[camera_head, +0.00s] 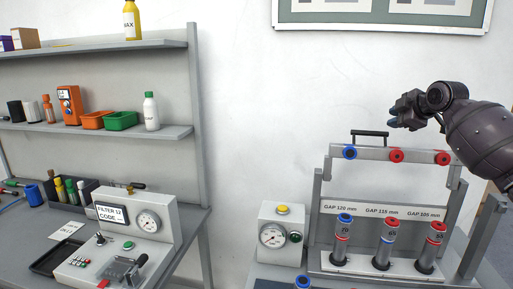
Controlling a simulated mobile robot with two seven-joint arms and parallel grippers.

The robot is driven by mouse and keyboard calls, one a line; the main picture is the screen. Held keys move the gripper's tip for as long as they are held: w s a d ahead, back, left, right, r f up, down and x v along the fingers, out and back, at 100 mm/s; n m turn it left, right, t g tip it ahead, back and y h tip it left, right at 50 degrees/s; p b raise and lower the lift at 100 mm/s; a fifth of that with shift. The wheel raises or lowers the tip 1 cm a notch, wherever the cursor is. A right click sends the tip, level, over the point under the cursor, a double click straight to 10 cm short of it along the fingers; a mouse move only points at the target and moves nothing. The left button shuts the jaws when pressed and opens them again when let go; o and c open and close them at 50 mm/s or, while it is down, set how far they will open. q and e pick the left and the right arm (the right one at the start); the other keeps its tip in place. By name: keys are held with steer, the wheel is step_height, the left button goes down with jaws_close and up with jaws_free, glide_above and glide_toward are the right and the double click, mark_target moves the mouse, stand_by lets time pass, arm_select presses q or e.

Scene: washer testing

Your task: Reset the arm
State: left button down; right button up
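My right arm comes in from the right edge, and its dark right gripper (394,120) hangs in the air above the test rack. The black handle (370,133) on top of the rack's upper bar (375,153) is just left of and below the fingertips in the picture. I see no object in the gripper, but the small, angled fingers do not show whether they are open or shut. My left gripper is not in view.
The grey rack (316,220) holds several cylinders with red and blue rings under gap labels. A gauge box (273,237) stands left of it. At left, a workbench carries a control panel (148,222) and shelves (110,131) with bottles and bins. The wall between is bare.

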step_height(320, 180, up, 5)
steer(key=a+m+t, duration=0.2)
steer(key=a+t, duration=0.1)
steer(key=a+f+m+t, duration=0.1)
steer(key=a+f+m, duration=0.1)
steer(key=a+f, duration=0.25)
steer(key=s+a+f+m, duration=0.1)
steer(key=s+a+f, duration=0.25)
steer(key=f, duration=0.45)
steer(key=s+a+f+m+t+y, duration=0.1)
steer(key=s+a+f, duration=0.1)
steer(key=s+f, duration=0.35)
steer(key=s+a+f+m, duration=0.1)
steer(key=s+a+f, duration=0.15)
steer(key=f, duration=0.65)
steer(key=s+f+m+g+h, duration=0.1)
steer(key=s+f+m+g, duration=0.1)
steer(key=s+f, duration=1.3)
steer(key=s+f+m+g+h, duration=0.2)
steer(key=s+f+m, duration=0.3)
steer(key=s+f, duration=1)
steer(key=s+g, duration=0.1)
steer(key=s, duration=0.4)
steer(key=shift+s+a+f, duration=0.15)
steer(key=shift+s, duration=0.15)
